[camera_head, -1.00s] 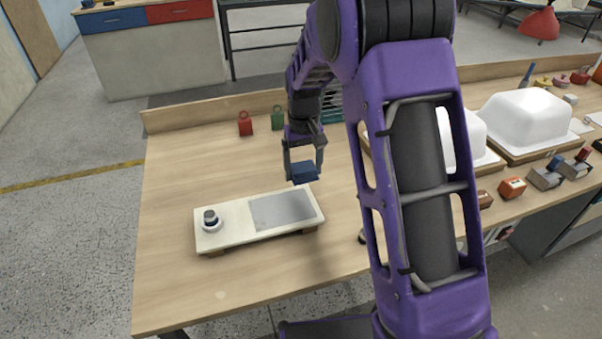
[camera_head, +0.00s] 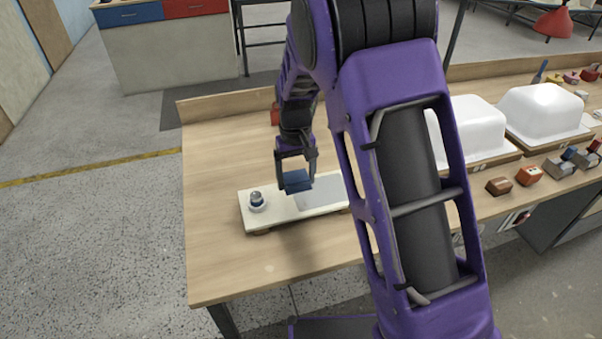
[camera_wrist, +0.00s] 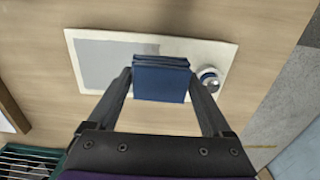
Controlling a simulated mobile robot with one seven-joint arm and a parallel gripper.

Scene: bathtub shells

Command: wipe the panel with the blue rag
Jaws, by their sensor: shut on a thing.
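The blue rag (camera_head: 297,181) is a folded dark blue block held between the fingers of my gripper (camera_head: 296,178). In the wrist view the rag (camera_wrist: 160,82) sits between the two fingertips of my gripper (camera_wrist: 160,88). The panel is a grey rectangle (camera_head: 322,192) on a cream board (camera_head: 285,214). In the wrist view the grey panel (camera_wrist: 100,62) lies left of the rag, and the rag overlaps its right end. I cannot tell whether the rag touches the board. My arm hides the board's right end in the head view.
A round silver and white knob (camera_head: 256,200) stands on the board's left end; it also shows in the wrist view (camera_wrist: 209,77). A red block (camera_head: 275,115) is behind. White bathtub shells (camera_head: 545,110) stand at the right. The table's front left (camera_head: 225,265) is clear.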

